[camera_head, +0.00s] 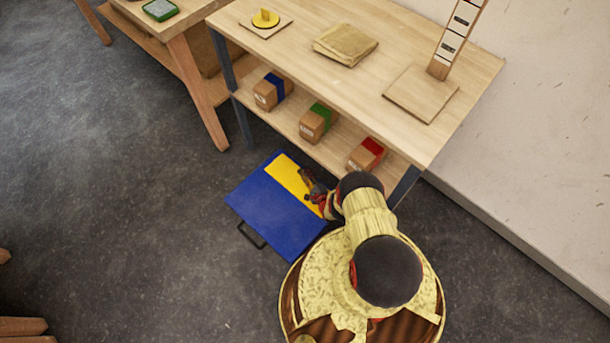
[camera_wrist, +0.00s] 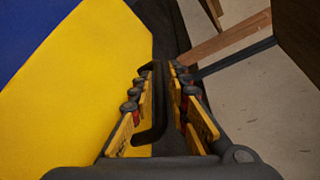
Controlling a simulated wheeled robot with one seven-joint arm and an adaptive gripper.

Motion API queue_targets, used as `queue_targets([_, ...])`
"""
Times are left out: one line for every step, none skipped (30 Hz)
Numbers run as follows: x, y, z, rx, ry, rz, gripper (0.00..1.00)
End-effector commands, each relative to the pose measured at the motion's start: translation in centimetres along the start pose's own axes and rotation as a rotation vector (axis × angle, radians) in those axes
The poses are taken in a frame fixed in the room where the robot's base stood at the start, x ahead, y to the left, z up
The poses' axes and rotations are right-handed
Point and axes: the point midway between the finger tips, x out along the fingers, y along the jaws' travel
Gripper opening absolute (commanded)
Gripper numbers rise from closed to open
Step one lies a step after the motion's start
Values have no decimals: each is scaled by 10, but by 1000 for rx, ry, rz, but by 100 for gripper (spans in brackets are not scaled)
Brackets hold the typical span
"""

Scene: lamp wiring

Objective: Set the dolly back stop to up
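The dolly is a flat blue board (camera_head: 270,205) on the floor, and its blue surface also shows in the wrist view (camera_wrist: 30,30). A yellow panel (camera_head: 287,176) runs along its shelf side and fills the left of the wrist view (camera_wrist: 85,75). A black U-shaped handle (camera_wrist: 157,105) stands off the yellow panel. My gripper (camera_wrist: 163,68) is partly open, with its fingers on either side of the handle bar. A dark gap shows between the bar and the right finger. In the head view my gripper (camera_head: 314,190) is low over the panel, its fingertips partly hidden.
A shelf table (camera_head: 455,75) stands just behind, with a metal leg (camera_head: 405,185) close to my arm. Its lower shelf holds boxes with blue (camera_head: 271,90), green (camera_head: 317,121) and red (camera_head: 367,154) bands. A second black handle (camera_head: 251,236) is on the dolly's front edge. Floor to the left is clear.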

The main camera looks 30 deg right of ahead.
Motion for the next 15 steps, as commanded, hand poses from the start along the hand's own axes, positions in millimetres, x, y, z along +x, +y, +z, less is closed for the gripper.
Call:
queue_targets([0,0,0,0,0,0,13])
queue_targets([0,0,0,0,0,0,12])
queue_targets([0,0,0,0,0,0,9])
queue_targets([0,0,0,0,0,0,8])
queue_targets([0,0,0,0,0,0,6])
queue_targets([0,0,0,0,0,0,4])
queue_targets([0,0,0,0,0,0,2])
queue_targets([0,0,0,0,0,0,0])
queue_targets([0,0,0,0,0,0,0])
queue_targets([0,0,0,0,0,-1,0])
queue_targets([0,0,0,0,0,-1,0])
queue_targets([0,0,0,0,0,-1,0])
queue_targets([0,0,0,0,0,-1,0])
queue_targets([0,0,0,0,0,-1,0])
queue_targets([0,0,0,0,0,-1,0])
